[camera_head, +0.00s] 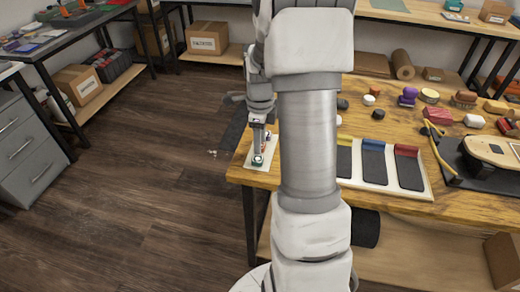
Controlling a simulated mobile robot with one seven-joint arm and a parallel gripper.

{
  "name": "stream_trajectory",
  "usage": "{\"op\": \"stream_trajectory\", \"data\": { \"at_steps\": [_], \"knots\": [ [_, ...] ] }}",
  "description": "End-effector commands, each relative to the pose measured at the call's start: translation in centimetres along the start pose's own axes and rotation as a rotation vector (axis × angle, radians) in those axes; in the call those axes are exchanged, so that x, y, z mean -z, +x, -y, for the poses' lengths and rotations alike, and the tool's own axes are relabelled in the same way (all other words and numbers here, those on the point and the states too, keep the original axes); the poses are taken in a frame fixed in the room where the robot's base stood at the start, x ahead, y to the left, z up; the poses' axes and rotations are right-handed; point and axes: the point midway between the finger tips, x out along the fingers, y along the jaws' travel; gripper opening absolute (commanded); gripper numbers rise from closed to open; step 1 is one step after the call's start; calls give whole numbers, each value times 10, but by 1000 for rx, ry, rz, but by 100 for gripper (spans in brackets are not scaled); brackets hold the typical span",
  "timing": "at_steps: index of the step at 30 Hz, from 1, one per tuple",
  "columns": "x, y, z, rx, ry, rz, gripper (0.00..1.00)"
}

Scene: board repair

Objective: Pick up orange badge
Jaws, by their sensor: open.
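My gripper (258,150) points down over a small white card (272,157) at the left corner of the wooden workbench. It is open. A small green piece (257,162) lies on the card, right at the fingertips; I cannot tell whether they touch it. A small orange-red piece (266,144), possibly the orange badge, shows just behind and beside the fingers, partly hidden by them. My arm's large links cover the middle of the view and hide part of the bench.
Right of my arm, a white tray (426,194) holds dark panels with coloured tops. Behind it are several small brushes, blocks and a red item (437,116). A skateboard deck (492,151) lies at the right.

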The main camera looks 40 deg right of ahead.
Motion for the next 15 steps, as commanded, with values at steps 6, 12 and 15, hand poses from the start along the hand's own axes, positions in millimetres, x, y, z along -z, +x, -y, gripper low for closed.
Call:
{"op": "stream_trajectory", "data": {
  "at_steps": [6,12,15],
  "knots": [
    [0,-1,0,1,0,0,44],
    [0,-1,0,1,-1,0,8],
    [0,-1,0,1,-1,0,0]
  ]
}}
